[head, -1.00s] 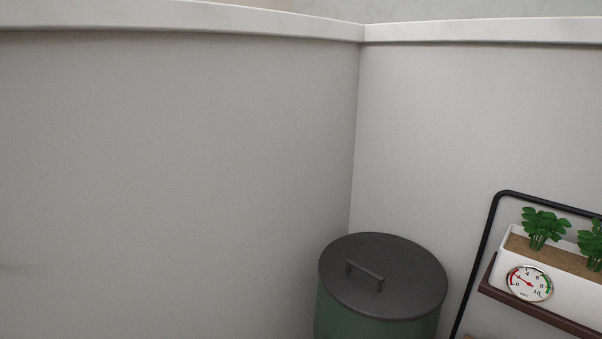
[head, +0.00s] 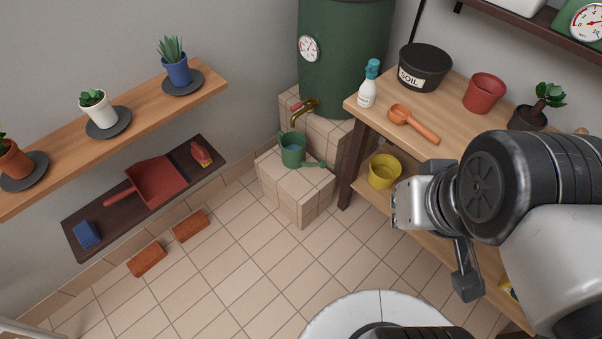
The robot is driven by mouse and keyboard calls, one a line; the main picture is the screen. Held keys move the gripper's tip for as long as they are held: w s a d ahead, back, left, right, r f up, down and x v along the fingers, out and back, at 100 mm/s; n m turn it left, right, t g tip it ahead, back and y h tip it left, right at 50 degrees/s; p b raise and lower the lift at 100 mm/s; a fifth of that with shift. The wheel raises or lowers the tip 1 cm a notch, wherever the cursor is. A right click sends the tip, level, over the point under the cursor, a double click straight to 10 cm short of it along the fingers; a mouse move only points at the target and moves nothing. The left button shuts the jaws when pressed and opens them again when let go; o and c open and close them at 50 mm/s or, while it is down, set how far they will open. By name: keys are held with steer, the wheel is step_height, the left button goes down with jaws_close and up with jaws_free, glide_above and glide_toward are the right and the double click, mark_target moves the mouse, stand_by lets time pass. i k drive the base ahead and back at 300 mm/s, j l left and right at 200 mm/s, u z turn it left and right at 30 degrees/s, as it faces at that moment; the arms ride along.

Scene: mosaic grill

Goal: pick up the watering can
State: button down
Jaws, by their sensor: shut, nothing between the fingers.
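The green watering can (head: 293,151) stands upright on a small tiled block, just below a brass tap. It is open at the top, with a bluish inside, and a short arm of it points right. My gripper (head: 404,204) is at the right, in front of the wooden shelf unit, well to the right of the can and apart from it. It is shut and empty. Its fingertips are seen at a poor angle, partly hidden by my wrist.
The tiled block (head: 296,196) stands between the green barrel (head: 345,75) and open tiled floor (head: 250,265). A wooden shelf unit (head: 452,105) with a yellow pot (head: 384,171) stands right. Wall shelves (head: 140,102) with plants are left; bricks (head: 190,225) lie below.

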mark_target(292, 145)
steer(key=k, duration=0.15)
steer(key=u, duration=0.4)
steer(key=j+u, duration=0.15)
steer(key=u, duration=0.6)
steer(key=j+u, duration=0.15)
steer(key=u, duration=0.2)
steer(key=z, duration=1.2)
steer(key=i+j+z, duration=0.15)
steer(key=i+j, duration=0.2)
steer(key=i+j+z, duration=0.1)
steer(key=i+j, duration=0.25)
steer(key=i+j+z, duration=0.15)
steer(key=i+j, duration=0.15)
steer(key=j, duration=0.15)
steer(key=i+j+z, duration=0.1)
steer(key=i+j, duration=0.25)
steer(key=i+j+z, duration=0.15)
steer(key=j, duration=0.45)
steer(key=i, duration=0.35)
